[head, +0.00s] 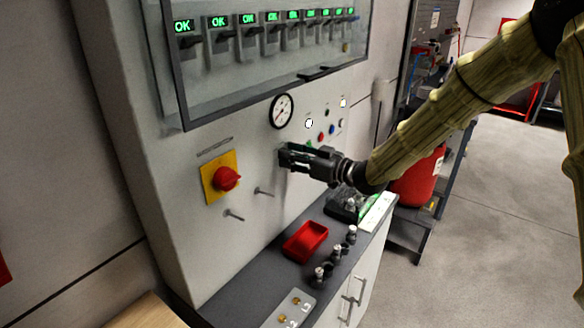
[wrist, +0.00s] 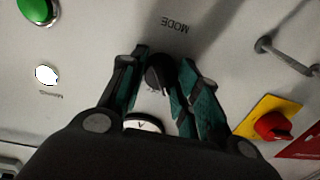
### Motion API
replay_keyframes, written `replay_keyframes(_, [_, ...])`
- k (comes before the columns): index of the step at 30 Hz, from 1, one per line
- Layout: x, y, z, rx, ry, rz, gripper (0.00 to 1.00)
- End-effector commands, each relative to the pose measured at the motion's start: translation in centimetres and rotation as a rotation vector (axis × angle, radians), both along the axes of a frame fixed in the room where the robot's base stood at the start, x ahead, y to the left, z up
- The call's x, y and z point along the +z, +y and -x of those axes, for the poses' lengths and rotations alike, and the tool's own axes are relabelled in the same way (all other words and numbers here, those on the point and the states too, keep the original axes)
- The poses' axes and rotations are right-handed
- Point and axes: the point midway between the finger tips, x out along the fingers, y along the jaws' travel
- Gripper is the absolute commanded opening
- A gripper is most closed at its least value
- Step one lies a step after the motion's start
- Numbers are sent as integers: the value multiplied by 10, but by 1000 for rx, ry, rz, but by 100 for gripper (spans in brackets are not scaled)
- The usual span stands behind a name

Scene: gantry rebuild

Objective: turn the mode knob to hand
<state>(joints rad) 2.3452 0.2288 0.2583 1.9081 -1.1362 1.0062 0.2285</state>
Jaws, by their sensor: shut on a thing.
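The mode knob (wrist: 160,73) is a small black round knob on the light grey panel, under the printed word MODE in the wrist view. My gripper (wrist: 158,82) has its two teal-padded fingers on either side of the knob, shut on it. In the head view my gripper (head: 288,156) reaches the panel from the right, below the round gauge. The knob is hidden behind the gripper there. The markings around the knob are too small to read, so I cannot tell which position it points to.
A red rotary switch on a yellow plate (head: 211,190) and two pegs (head: 234,215) are left of my gripper. The gauge (head: 281,111) is above. A green button (wrist: 37,8) is near. A red tray (head: 305,241) sits on the ledge below.

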Motion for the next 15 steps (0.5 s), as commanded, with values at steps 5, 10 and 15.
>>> replay_keyframes(5, [-3,0,0,0,-80,59,8])
replay_keyframes(10, [-1,0,0,-1,-129,94,8])
replay_keyframes(15, [0,0,0,-2,-150,109,8])
